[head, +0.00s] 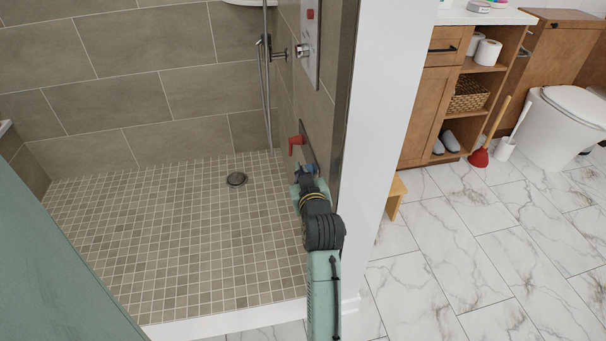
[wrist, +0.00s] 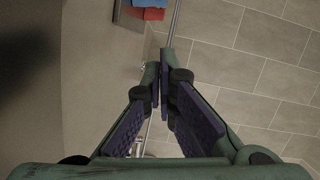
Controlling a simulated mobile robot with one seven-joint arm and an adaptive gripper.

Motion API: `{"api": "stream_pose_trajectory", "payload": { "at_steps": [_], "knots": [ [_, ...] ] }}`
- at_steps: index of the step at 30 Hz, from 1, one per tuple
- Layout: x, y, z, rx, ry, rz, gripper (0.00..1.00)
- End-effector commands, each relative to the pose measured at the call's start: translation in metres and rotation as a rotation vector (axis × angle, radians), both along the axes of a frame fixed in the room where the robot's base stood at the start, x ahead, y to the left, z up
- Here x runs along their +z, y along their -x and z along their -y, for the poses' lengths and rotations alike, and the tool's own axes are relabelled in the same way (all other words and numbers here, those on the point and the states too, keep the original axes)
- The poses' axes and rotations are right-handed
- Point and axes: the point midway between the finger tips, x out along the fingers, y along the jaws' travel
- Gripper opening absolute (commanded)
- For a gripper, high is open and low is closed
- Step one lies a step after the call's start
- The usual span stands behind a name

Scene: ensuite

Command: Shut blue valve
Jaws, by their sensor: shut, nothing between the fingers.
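The blue valve (head: 312,168) is low on the shower's right wall, mostly hidden behind my arm in the head view. In the wrist view, part of the blue valve (wrist: 150,3) shows at the top edge. A red valve (head: 296,143) is beside it on the same wall, and it also shows in the wrist view (wrist: 153,14). My gripper (head: 301,172) is close to the blue valve; I cannot tell from the head view whether they touch. In the wrist view my gripper (wrist: 159,78) is shut and empty, its fingertips apart from both valves in the picture.
The tiled shower floor (head: 170,240) is clear around its drain (head: 237,179). A white wall end (head: 385,120) stands right of my arm. A shower panel (head: 309,45) is higher on the wall. A wooden stool (head: 396,196), a plunger (head: 479,157) and a toilet (head: 555,130) are farther right.

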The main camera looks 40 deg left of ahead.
Motion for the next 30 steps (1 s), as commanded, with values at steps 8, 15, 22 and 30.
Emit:
{"api": "stream_pose_trajectory", "payload": {
  "at_steps": [8,15,22,30],
  "knots": [
    [-0.025,-0.03,-0.029,0.0,0.004,-0.003,0.0],
    [-0.047,-0.033,-0.025,0.0,0.0,0.0,0.0],
    [-0.05,-0.034,-0.024,-0.001,-0.001,0.001,0.0],
    [-0.051,-0.034,-0.025,0.0,-0.003,0.003,0.0]
  ]
}}
